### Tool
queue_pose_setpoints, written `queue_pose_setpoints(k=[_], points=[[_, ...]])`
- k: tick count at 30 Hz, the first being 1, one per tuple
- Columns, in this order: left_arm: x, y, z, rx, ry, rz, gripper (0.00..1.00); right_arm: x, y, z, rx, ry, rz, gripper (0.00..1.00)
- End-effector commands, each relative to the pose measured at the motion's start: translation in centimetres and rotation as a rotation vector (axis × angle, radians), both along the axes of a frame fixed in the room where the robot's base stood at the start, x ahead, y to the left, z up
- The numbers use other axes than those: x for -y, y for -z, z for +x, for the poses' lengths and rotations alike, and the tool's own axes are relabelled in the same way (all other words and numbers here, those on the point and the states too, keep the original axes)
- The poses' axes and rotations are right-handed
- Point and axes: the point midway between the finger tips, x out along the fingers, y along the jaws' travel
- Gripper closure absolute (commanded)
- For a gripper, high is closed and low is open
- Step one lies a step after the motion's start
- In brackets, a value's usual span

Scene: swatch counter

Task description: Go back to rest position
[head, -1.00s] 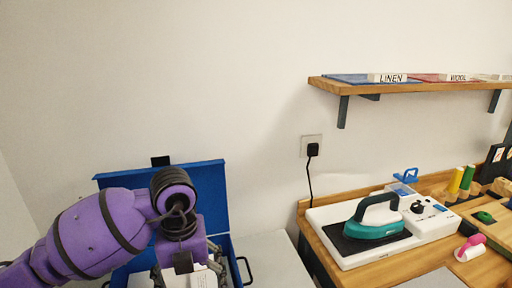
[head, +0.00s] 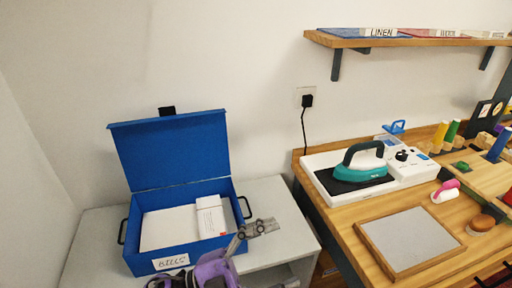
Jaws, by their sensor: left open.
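My left gripper (head: 254,231) is at the bottom centre of the head view, in front of the right front corner of an open blue box (head: 158,262). Its grey fingers are apart and hold nothing that I can see. Part of my purple left arm shows below it, cut off by the bottom edge. My right gripper is not in view.
The blue box, lid up, stands on a grey table (head: 275,196) with white packets (head: 209,214) inside. A wooden counter to the right carries a teal iron (head: 362,171) on its white base, a framed panel (head: 408,240) and several small tools. A shelf (head: 400,42) hangs above.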

Motion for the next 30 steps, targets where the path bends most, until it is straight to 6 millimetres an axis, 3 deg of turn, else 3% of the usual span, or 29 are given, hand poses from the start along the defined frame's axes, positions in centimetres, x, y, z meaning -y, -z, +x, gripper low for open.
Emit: queue_pose_setpoints(k=[2,6,10,13,18,21,25,30], points=[[-3.6,1.5,2.2,-0.153,-0.248,-0.115,0.15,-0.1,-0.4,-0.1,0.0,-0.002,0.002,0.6],[-11.4,8.4,3.7,-0.445,-0.654,-0.197,0.15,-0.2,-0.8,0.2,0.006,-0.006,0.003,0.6],[-17.2,16.1,1.1,-0.705,-0.924,-0.185,0.15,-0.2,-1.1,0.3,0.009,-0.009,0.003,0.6],[-20.5,21.7,-2.9,-0.904,-1.083,-0.149,0.15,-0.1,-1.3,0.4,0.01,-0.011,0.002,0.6],[-23.4,28.9,-10.9,-1.199,-1.246,-0.078,0.15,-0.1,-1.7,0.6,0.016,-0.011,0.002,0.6],[-23.9,31.3,-14.6,-1.32,-1.29,-0.047,0.15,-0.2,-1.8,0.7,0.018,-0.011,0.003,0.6],[-24.1,32.7,-17.2,-1.404,-1.313,-0.022,0.15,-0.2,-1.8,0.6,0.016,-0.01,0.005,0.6],[-24.1,33.1,-17.9,-1.423,-1.317,-0.016,0.15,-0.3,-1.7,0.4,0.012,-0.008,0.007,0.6]])
